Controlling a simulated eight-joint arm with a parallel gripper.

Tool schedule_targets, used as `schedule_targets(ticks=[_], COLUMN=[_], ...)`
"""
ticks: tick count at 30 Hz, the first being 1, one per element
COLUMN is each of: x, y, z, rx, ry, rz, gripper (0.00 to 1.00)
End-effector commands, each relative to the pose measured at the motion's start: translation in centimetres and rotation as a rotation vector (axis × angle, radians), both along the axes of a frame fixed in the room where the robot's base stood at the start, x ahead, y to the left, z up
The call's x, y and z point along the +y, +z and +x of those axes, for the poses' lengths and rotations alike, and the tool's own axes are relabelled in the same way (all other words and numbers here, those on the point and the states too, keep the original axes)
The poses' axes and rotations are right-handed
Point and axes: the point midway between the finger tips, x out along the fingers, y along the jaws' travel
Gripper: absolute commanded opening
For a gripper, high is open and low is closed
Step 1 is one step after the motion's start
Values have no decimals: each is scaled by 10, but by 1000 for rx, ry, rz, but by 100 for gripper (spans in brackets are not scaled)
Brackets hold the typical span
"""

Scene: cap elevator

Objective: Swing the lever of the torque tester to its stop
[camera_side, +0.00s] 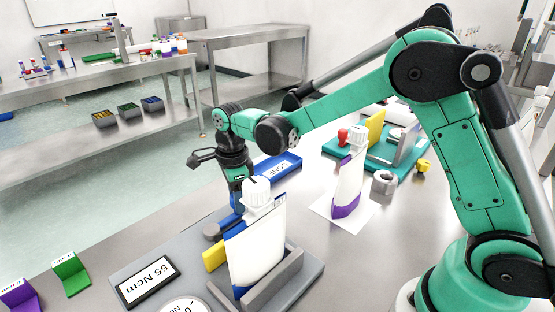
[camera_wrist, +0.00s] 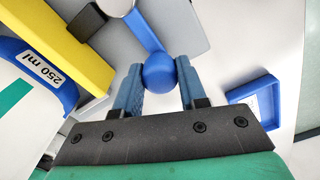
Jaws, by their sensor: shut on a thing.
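The torque tester (camera_side: 130,262) stands at the front of the bench, with a display (camera_side: 147,281) reading 55 Ncm. A white bottle with a blue band (camera_side: 257,250) stands upright in it beside a yellow block (camera_side: 214,256). In the wrist view the bottle's blue band (camera_wrist: 35,72) shows a 250 ml label, next to the yellow block (camera_wrist: 62,50). My gripper (camera_side: 237,205) points down behind the bottle. In the wrist view my gripper (camera_wrist: 160,82) has its blue fingers shut on a round blue knob (camera_wrist: 159,72) at the end of the lever (camera_wrist: 146,31). The knob is hard to make out in the side view.
A blue tray (camera_side: 278,167) lies behind the gripper. Green (camera_side: 70,274) and purple (camera_side: 18,296) holders stand at front left.

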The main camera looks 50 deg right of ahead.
Motion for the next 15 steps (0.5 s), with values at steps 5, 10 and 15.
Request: schedule_targets(ticks=[5,10,15], x=[0,0,0], y=[1,0,0], z=[-1,-1,-1], rx=[4,5,4], ry=[-3,-3,-2], rz=[1,0,1], gripper=[0,53,68])
